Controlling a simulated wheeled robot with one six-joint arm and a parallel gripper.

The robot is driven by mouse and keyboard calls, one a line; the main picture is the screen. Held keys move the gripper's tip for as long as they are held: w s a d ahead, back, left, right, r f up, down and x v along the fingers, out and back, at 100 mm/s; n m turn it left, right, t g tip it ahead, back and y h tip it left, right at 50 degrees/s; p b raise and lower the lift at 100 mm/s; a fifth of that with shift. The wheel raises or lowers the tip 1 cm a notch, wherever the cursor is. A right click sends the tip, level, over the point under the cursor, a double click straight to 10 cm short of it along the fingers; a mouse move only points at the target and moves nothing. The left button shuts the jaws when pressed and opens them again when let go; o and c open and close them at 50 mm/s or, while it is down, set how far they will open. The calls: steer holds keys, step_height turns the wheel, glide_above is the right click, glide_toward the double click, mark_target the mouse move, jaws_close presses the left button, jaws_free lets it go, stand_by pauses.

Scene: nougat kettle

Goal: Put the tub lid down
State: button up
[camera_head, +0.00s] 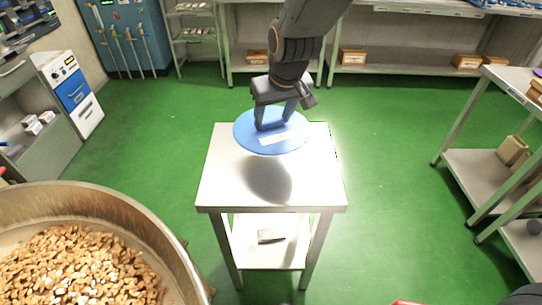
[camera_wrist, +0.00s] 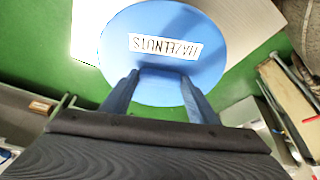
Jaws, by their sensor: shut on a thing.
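The tub lid (camera_head: 290,138) is a round blue disc with a white label. In the wrist view the label on the lid (camera_wrist: 205,75) reads HAZELNUTS. My gripper (camera_head: 272,126) is shut on the lid from above, and its fingers also show in the wrist view (camera_wrist: 160,92). The lid is roughly level and held above the back part of a small pale-topped table (camera_head: 225,185). Its shadow falls on the tabletop in front of it, apart from the lid.
A large metal kettle (camera_head: 150,222) with brown nuts stands at the lower left. A dark small object (camera_head: 271,236) lies on the table's lower shelf. A shelf cart (camera_head: 480,165) with boxes stands at the right. The front of the tabletop is clear.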

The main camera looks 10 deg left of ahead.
mark_target(276, 135)
step_height(276, 135, down, 10)
steer(key=shift+s+r+p, duration=0.1)
steer(key=shift+p, duration=0.4)
steer(key=shift+f, duration=0.2)
steer(key=o, duration=1.1)
steer(key=shift+c, duration=0.2)
steer(key=shift+r, duration=0.1)
steer(key=shift+s+r, duration=0.1)
steer(key=shift+r, duration=0.4)
steer(key=b+v, duration=0.1)
steer(key=v, duration=1)
steer(key=shift+r, duration=0.1)
steer(key=shift+d, duration=0.1)
